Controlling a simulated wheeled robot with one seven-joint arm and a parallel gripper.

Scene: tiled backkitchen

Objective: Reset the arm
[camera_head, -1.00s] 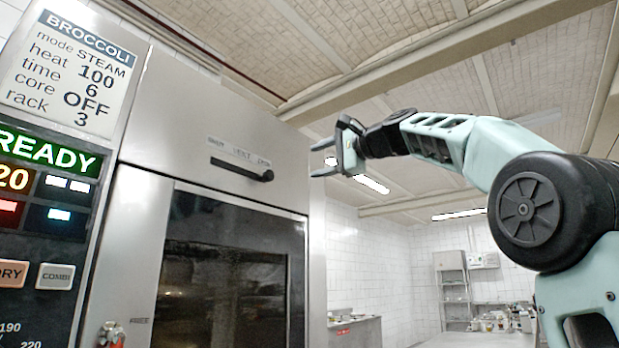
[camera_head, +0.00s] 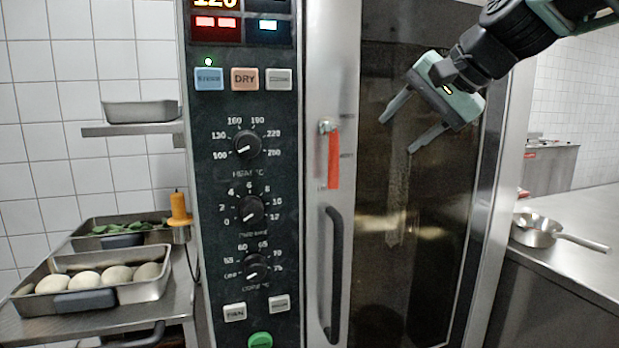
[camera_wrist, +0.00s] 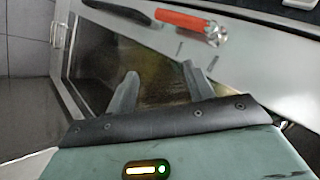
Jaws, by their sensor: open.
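My gripper (camera_head: 398,127) is open and empty in the head view, at the upper right in front of the dark glass door (camera_head: 400,230) of a tall steel oven. Its two grey fingers point down and to the left and stand apart. In the wrist view the fingers (camera_wrist: 162,88) are also spread with nothing between them. The glass shows behind them, with a red lever (camera_wrist: 184,20) beyond. I cannot tell how far the fingertips are from the glass.
The oven's control panel (camera_head: 218,180) has several knobs and lit buttons. The red lever (camera_head: 334,160) and a dark door handle (camera_head: 333,275) are left of the glass. Trays of dough balls (camera_head: 82,310) and greens (camera_head: 118,233) stand at left. A pan (camera_head: 537,234) sits on the right counter (camera_head: 590,265).

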